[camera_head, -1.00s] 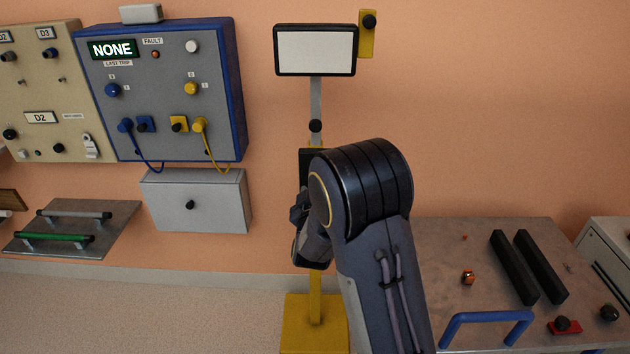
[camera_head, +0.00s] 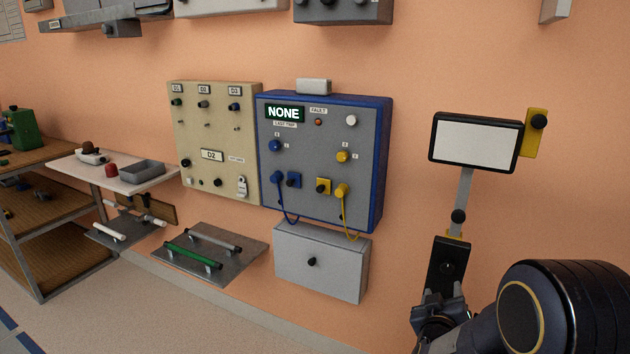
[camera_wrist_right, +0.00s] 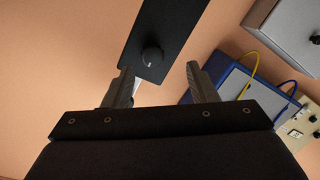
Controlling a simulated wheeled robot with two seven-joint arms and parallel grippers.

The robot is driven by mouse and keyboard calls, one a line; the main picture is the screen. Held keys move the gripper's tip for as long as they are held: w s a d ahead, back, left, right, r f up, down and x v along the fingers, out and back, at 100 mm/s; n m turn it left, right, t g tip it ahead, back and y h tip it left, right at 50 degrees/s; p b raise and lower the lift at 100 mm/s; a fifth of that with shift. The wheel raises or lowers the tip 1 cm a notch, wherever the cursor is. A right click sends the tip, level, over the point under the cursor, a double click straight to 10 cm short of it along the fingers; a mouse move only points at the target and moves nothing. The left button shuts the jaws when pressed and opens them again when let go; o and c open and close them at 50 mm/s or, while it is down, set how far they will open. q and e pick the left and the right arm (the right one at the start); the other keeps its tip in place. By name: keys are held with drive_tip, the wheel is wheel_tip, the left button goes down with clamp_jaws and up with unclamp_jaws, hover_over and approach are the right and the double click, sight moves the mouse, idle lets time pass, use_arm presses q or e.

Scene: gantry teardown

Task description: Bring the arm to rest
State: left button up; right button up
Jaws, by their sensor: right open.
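My right arm comes in at the lower right of the head view. Its gripper (camera_head: 440,308) is in front of the lower part of a black plate (camera_head: 447,262) on the stand. In the right wrist view, the two fingers of the right gripper (camera_wrist_right: 163,84) are apart with nothing held between them. The black plate (camera_wrist_right: 172,25) with its round knob (camera_wrist_right: 151,60) shows just beyond the fingertips; I cannot tell whether they touch. My left gripper is not in view.
The stand carries a white screen (camera_head: 476,142) and a yellow bracket (camera_head: 535,133). Left of it are a grey box (camera_head: 320,265), a blue-framed panel (camera_head: 325,170) reading NONE, a beige panel (camera_head: 215,135) and a plate with handles (camera_head: 235,262). Shelves (camera_head: 50,210) stand far left.

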drive_tip(key=s+a+r+m+g+y+p, duration=0.1)
drive_tip(key=s+a+r+g+y+p, duration=0.15)
drive_tip(key=s+a+r+y, duration=0.35)
drive_tip(key=s+a+r+m+g+y+p, duration=0.25)
drive_tip(key=s+y, duration=0.25)
drive_tip(key=s, duration=0.3)
drive_tip(key=s+a+g+p, duration=0.1)
drive_tip(key=s+a+g, duration=0.1)
drive_tip(key=s, duration=0.6)
drive_tip(key=s+a+r+g+p, duration=0.1)
drive_tip(key=s+a+g+p, duration=0.1)
drive_tip(key=s, duration=0.6)
drive_tip(key=shift+s+r+n+y+p, duration=0.3)
drive_tip(key=shift+s+n+y, duration=0.1)
drive_tip(key=shift+n, duration=0.05)
